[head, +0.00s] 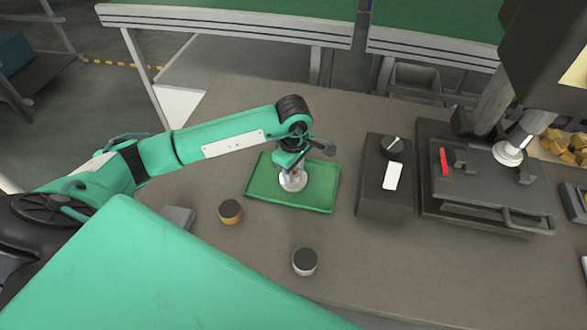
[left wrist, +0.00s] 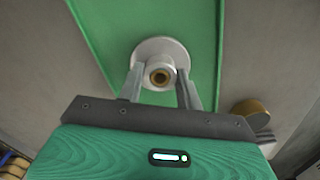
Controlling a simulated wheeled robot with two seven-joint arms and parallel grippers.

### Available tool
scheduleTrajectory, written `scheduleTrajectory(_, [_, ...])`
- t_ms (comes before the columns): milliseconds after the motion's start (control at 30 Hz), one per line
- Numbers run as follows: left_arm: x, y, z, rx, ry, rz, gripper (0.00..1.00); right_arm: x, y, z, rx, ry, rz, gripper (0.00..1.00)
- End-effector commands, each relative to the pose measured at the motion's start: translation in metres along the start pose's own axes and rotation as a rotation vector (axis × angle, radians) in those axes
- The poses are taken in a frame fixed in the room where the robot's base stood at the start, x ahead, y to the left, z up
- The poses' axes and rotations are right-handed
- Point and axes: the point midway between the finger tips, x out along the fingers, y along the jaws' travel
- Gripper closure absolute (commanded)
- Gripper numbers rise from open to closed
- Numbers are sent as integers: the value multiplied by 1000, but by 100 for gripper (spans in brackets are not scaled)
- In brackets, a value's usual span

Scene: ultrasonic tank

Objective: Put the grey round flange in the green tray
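The grey round flange (head: 292,182) is over the green tray (head: 318,197), inside its outline in the head view. In the left wrist view the flange (left wrist: 151,48) shows as a pale disc with a raised hub and a brass-coloured bore. My left gripper (head: 292,172) points down at it. In the left wrist view its two fingers (left wrist: 160,80) lie close against both sides of the hub and look shut on it. I cannot tell whether the flange touches the tray floor. My right gripper is not in view.
A gold dark-topped cylinder (head: 230,212) and a silver dark-topped one (head: 305,262) stand on the brown table in front of the tray. A dark box with a knob (head: 385,190) stands right of the tray, beside a dark lidded unit (head: 480,190) with a handle.

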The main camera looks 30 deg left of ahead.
Motion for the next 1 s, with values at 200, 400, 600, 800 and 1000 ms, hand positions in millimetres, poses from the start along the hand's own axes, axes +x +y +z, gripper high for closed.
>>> scheduleTrajectory(200, [0, 0, 0, 0, 0, 0, 43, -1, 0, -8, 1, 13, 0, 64])
scheduleTrajectory(400, [-1, 0, 0, 0, 0, 0, 43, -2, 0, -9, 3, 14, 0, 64])
scheduleTrajectory(600, [-18, 2, 0, 1, 0, 6, 43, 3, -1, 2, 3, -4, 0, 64])
scheduleTrajectory(800, [-61, 2, 0, 2, 1, 7, 43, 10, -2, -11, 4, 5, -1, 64])
scheduleTrajectory(1000, [-99, 1, 0, 1, 0, 5, 43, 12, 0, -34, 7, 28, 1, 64])
